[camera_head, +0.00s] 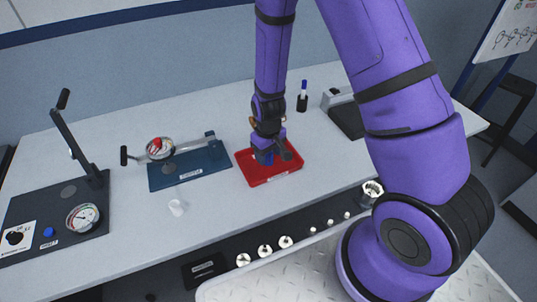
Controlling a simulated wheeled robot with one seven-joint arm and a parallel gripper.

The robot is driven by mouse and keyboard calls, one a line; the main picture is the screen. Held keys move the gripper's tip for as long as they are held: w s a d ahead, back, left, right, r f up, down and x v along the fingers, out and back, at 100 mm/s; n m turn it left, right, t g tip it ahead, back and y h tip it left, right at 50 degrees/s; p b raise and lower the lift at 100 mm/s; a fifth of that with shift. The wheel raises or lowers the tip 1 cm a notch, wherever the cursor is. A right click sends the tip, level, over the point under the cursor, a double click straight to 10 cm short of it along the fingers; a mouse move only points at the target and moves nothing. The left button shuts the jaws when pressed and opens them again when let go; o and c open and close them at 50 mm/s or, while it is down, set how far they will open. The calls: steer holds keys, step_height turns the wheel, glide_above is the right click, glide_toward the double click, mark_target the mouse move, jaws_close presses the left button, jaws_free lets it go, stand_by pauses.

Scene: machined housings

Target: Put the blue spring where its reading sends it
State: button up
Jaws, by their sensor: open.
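A small blue piece, which looks like the blue spring (264,158), is in the red tray (256,180) in the middle of the table. My gripper (268,150) is over the tray, right at the blue piece, with its jaws open. The gripper hides part of the piece, and I cannot tell whether they touch. A black lever stand (92,172) with a round dial gauge (83,217) stands at the far left. The dial is too small to read.
A blue base (200,174) with a round gauge and red part (159,148) lies left of the tray. Several metal parts (265,251) line the front.

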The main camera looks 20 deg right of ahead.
step_height(320, 180, up, 12)
steer(key=shift+f, duration=0.15)
stand_by(0.3)
steer(key=s+d+r+m+t, duration=0.1)
steer(key=s+d+r, duration=0.15)
steer(key=r, duration=0.65)
steer(key=s+d+r+t, duration=0.1)
steer(key=s+r, duration=0.3)
steer(key=r, duration=0.5)
steer(key=s+d+r+m+t, duration=0.2)
steer(key=s+d+r+t, duration=0.1)
steer(key=s+r, duration=0.8)
steer(key=s, duration=0.4)
steer(key=shift+s+r, duration=0.2)
steer(key=shift+r, duration=0.15)
